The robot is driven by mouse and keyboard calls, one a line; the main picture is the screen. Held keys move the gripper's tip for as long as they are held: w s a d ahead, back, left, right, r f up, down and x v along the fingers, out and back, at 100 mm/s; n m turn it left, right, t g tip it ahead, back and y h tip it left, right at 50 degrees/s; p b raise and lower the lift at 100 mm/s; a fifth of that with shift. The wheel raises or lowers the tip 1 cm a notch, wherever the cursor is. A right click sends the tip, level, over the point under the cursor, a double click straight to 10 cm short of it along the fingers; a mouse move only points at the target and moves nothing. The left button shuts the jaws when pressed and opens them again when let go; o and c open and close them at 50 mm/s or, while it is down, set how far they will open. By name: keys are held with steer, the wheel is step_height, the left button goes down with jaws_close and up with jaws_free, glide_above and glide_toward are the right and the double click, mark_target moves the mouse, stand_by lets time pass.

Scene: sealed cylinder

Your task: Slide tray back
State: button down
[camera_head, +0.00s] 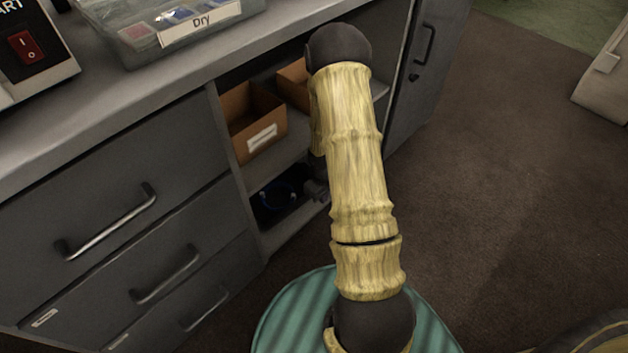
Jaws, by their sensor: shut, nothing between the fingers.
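A clear tray (185,52) with a white "Dry" label stands on the counter at the top left, with small coloured items inside. I cannot tell if this is the task's tray. Two brown open boxes are on the shelf below the counter: a near one (240,112) with a white label and another (291,85) partly hidden by my arm. My arm rises through the middle of the view in front of the shelf.
The grey counter (120,118) runs along the left, with closed drawers (120,185) below and protruding handles. A lower shelf holds a dark blue object (277,200). A closed cabinet door (425,75) is right of the shelves. Brown floor (500,170) is clear at right.

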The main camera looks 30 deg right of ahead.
steer(key=a+r+m, duration=0.1)
steer(key=a+r, duration=0.2)
steer(key=r, duration=0.7)
steer(key=shift+s+a+t, duration=0.2)
steer(key=shift+s+t, duration=0.05)
steer(key=shift+t, duration=0.05)
steer(key=shift+f, duration=0.1)
steer(key=s+a+r+m+t+p, duration=0.1)
steer(key=s+a+r+p, duration=0.25)
steer(key=r, duration=0.55)
steer(key=s+a+r+m+p, duration=0.1)
steer(key=s+a+r+p, duration=0.25)
steer(key=r, duration=0.55)
steer(key=s+a+r+m+t+p, duration=0.1)
steer(key=s+a+r+p, duration=0.3)
steer(key=r, duration=0.5)
step_height(320, 180, up, 37)
steer(key=d+p, duration=0.1)
steer(key=p, duration=3.6)
steer(key=shift+w+d+y, duration=0.15)
steer(key=shift+w+y, duration=0.15)
